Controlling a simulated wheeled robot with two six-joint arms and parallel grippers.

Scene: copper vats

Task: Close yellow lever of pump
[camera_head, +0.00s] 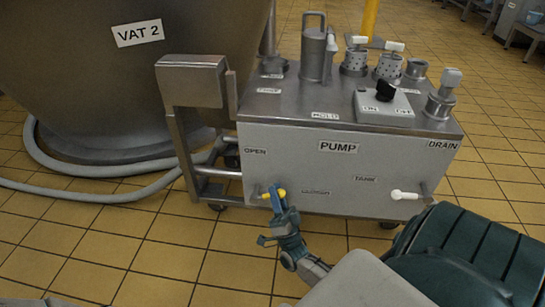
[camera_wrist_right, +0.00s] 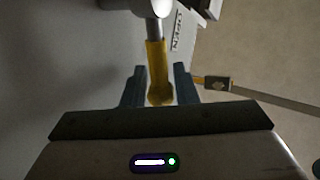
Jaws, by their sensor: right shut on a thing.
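The pump (camera_head: 345,160) is a grey metal cart with a "PUMP" label on its front. Its yellow lever (camera_head: 273,193) sits at the lower left of the front panel, below the "OPEN" label. In the right wrist view the yellow lever (camera_wrist_right: 157,70) runs between the two fingers. My right gripper (camera_head: 276,200) is at the lever, shut on it; it also shows in the right wrist view (camera_wrist_right: 159,90). The fingers hide part of the lever in the head view.
A white-handled lever (camera_head: 405,195) is at the lower right of the panel, near "DRAIN". A switch box (camera_head: 384,104) and several fittings stand on top. Vat 2 (camera_head: 110,70) and a grey hose (camera_head: 90,195) are at left. Tiled floor (camera_head: 130,250) is clear in front.

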